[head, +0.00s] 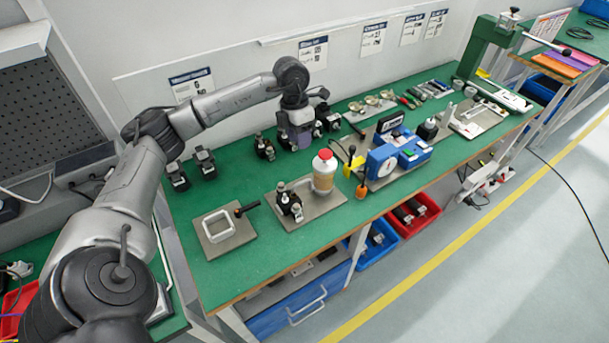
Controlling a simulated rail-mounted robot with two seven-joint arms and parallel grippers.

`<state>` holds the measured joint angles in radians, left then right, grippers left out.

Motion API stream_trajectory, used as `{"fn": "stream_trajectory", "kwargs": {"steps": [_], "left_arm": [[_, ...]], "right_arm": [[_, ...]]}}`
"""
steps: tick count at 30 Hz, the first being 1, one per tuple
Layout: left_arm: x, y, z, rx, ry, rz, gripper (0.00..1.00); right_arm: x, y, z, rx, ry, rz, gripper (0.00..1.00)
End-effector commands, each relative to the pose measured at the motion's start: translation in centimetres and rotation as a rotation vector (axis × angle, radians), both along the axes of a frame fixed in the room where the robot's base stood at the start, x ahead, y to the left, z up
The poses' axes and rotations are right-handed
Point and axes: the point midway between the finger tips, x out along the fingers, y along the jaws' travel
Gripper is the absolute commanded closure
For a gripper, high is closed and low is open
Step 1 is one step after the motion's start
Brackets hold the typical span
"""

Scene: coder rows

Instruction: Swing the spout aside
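No part can be clearly made out as the spout at this size. A round bottle with a red cap (324,170) and tan contents stands upright on a grey plate (325,203) near the front edge, beside a small black-and-metal device (289,203). To the left, a black handle-like piece (247,208) lies by a white square frame (219,231) on another grey plate. My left gripper (301,142) points down over the back half of the bench, behind and left of the bottle and apart from it. Its fingertips are too small to read. My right gripper is not in view.
Small black devices (203,163) stand left of my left gripper. A blue machine (383,161) with a yellow-and-black lever (348,160) is right of the bottle. Red (413,215) and blue (372,245) bins sit below the bench edge.

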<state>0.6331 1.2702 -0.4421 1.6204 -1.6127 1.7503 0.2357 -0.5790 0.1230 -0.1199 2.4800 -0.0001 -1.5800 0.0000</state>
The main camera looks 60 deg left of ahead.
Motion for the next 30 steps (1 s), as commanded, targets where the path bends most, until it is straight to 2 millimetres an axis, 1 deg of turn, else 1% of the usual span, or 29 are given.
{"fn": "stream_trajectory", "kwargs": {"steps": [12, 18, 24, 30], "left_arm": [[0.0, -1.5, -7.4, -0.002, 0.001, 0.002, 0.63], [0.0, -2.1, -10.4, -0.003, -0.003, 0.003, 0.63], [0.1, -2.4, -12.2, -0.002, -0.002, 0.004, 0.63], [0.1, -2.6, -12.9, -0.002, -0.005, 0.003, 0.63]], "right_arm": [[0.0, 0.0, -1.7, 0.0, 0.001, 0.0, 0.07], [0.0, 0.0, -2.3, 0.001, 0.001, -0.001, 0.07], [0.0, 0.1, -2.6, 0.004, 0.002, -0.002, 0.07], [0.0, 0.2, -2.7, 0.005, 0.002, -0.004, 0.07]]}}
